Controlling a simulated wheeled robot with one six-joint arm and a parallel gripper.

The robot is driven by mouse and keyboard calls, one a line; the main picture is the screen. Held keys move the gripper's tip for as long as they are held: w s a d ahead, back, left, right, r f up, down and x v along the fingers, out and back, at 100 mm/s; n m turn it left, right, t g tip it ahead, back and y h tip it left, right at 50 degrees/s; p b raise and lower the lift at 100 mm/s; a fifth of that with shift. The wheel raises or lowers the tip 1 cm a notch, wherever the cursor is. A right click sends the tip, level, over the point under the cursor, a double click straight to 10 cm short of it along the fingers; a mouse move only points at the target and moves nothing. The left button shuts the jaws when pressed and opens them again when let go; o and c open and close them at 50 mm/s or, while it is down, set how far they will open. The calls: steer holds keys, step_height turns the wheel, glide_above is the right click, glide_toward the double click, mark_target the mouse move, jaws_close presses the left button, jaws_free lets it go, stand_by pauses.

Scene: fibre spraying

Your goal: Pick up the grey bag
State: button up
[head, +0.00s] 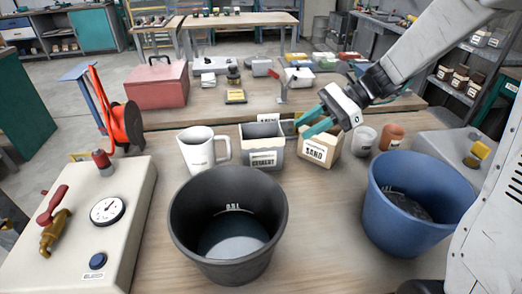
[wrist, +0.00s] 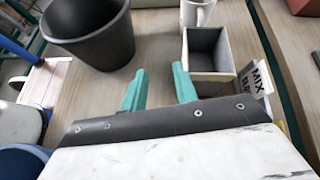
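The sand bag is not visible in the wrist view.
A white jug (head: 198,152) stands left of the grey bag. A black bucket (head: 228,265) is in front, and a blue bucket (head: 405,232) is front right. A labelled sign (wrist: 252,82) stands behind the bag. Small jars (head: 363,140) stand right of the sand bag.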

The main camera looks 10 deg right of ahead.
mark_target(263, 140)
steer(key=w+f+m+y, duration=0.1)
steer(key=w+f+m, duration=0.1)
steer(key=w+m, duration=0.15)
steer(key=shift+n+t, duration=0.35)
steer(key=shift+t, duration=0.15)
steer(key=x, duration=1.1)
steer(key=shift+w+a, duration=0.1)
steer(key=shift+w, duration=0.15)
jaws_close()
steer(key=shift+y, duration=0.3)
